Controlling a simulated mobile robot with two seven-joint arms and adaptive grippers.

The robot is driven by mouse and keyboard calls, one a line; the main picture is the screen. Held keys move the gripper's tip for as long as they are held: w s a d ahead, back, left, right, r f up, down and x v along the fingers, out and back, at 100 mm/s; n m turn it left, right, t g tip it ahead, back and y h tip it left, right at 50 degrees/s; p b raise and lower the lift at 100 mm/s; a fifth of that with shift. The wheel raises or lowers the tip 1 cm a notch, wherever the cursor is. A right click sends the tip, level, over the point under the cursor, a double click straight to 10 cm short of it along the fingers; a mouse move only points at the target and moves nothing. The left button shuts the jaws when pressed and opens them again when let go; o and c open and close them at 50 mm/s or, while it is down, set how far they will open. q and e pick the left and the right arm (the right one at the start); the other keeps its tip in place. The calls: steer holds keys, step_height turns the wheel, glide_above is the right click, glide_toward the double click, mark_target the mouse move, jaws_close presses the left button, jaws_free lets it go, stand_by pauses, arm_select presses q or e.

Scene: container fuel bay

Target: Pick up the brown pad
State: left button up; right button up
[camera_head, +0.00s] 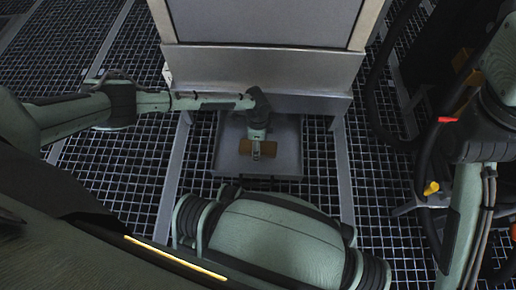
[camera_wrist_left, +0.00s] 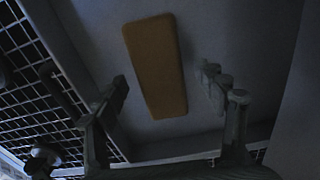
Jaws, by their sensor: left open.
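The brown pad (camera_head: 270,148) lies flat on a grey metal plate (camera_head: 287,163) in the middle of the head view. My left gripper (camera_head: 256,155) is over the pad and hides its middle, with an end showing on each side. In the left wrist view, the pad (camera_wrist_left: 157,65) is a long, rounded orange-brown block. My left gripper (camera_wrist_left: 164,80) is open there, its fingers on either side of the pad, with nothing held. I cannot tell how far the fingertips are above the plate. My right gripper is not in view.
A grey cabinet (camera_head: 265,22) stands just behind the plate. Metal grating (camera_head: 118,185) covers the floor around it. Black hoses (camera_head: 372,85) hang at the right, near a yellow-handled part (camera_head: 431,188) and a red one (camera_head: 447,119).

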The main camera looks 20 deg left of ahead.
arm_select(q)
steer(key=shift+c, duration=0.3)
steer(key=c, duration=1.2)
steer(key=shift+r, duration=0.1)
steer(key=shift+c, duration=0.2)
